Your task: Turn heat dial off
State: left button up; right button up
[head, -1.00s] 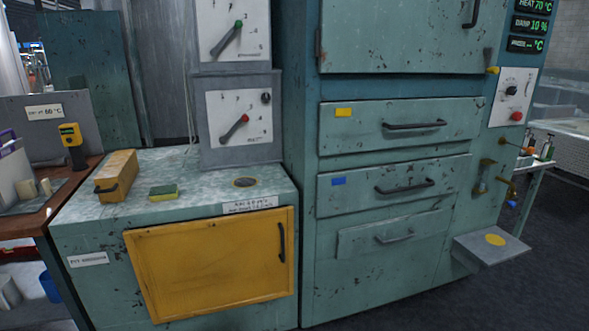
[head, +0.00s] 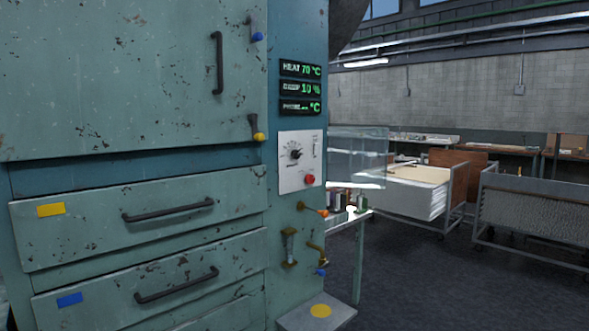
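The heat dial (head: 295,154) is a small black knob on a white control panel (head: 299,176) on the side of the teal cabinet. A printed scale surrounds it; its exact setting is too small to read. A red button (head: 310,180) sits below it and a small switch (head: 317,147) is to its right. The green display above (head: 301,70) reads HEAT 70 °C. Neither of my grippers is in view.
The teal cabinet (head: 120,180) with drawers fills the left. Valves (head: 313,209) and a low step with a yellow disc (head: 318,311) are below the panel. Trolleys (head: 535,215) stand at right. The dark floor (head: 450,280) between is clear.

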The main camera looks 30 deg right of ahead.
aim_at(296, 153)
jog(key=i+l, duration=0.1)
jog(key=l, duration=0.75)
jog(key=i+l+z, duration=0.1)
jog(key=l, duration=0.3)
jog(key=i+l, duration=0.15)
jog(key=l, duration=0.7)
jog(key=i+z, duration=0.05)
